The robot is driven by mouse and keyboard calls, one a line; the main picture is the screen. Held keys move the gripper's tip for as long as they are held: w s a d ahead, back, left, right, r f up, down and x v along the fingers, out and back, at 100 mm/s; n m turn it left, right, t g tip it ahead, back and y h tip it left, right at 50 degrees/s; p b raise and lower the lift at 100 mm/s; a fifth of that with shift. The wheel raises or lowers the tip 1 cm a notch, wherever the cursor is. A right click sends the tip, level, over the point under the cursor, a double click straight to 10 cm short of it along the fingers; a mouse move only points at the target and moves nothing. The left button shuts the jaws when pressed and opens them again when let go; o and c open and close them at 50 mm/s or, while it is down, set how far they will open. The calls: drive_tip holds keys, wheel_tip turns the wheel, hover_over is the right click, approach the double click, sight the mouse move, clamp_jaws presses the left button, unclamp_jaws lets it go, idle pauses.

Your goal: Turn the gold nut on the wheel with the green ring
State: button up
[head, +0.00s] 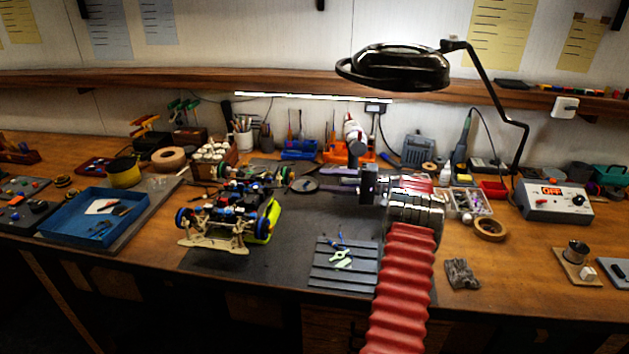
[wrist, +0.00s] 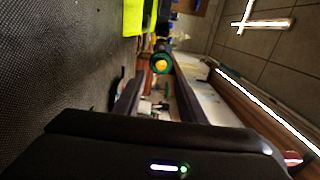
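The racecar (head: 228,212) stands on a dark mat, with blue-ringed wheels toward the front. In the wrist view a dark wheel with a green ring (wrist: 153,68) faces me, with the gold nut (wrist: 161,65) at its centre. In the head view that wheel appears as a small disc (head: 288,175) at the car's far right; its nut is too small to make out. My gripper (head: 320,181) points left toward it, a short way off. In the wrist view my gripper (wrist: 160,82) is open and empty, with the nut beyond the fingertips, roughly between them.
A grey slatted tray (head: 342,277) with a light green tool lies in front of my arm. A blue tray (head: 97,222) sits at the left. A black lamp (head: 400,68) hangs above. The mat (head: 290,245) is clear between car and slatted tray.

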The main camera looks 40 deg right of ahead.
drive_tip(key=shift+v, duration=2.2)
